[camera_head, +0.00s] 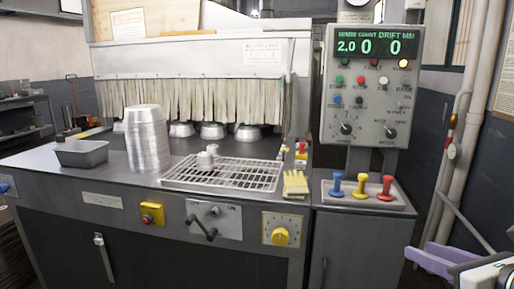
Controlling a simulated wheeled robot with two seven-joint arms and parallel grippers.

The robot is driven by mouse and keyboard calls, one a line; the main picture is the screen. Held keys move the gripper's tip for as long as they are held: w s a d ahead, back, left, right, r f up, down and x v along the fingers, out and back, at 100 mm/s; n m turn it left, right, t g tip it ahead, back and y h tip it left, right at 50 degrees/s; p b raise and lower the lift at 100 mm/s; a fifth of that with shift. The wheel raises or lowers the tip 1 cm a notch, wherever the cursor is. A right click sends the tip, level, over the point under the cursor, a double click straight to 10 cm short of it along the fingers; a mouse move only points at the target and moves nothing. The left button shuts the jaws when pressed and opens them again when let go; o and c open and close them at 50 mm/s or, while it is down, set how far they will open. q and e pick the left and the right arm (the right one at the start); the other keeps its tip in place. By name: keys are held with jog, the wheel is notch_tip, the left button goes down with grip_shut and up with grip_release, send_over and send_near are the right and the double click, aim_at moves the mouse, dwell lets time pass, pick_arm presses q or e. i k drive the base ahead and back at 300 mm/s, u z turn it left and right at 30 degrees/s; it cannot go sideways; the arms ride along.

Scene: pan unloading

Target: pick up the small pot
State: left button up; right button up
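My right gripper (430,262), with pale purple fingers, is at the lower right edge, well away from the pot and in front of the counter. Its fingers appear spread, with nothing seen between them. My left gripper is out of view.
A tall stack of metal pans (147,140) stands left of the rack, beside a grey rectangular tray (82,153). More pans (213,131) sit behind, under a hanging strip curtain (190,100). A control panel (370,88) rises at right.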

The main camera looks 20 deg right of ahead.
aim_at(214, 149)
jog(key=u, duration=0.5)
jog(key=i, duration=2.4)
jog(key=z, duration=0.1)
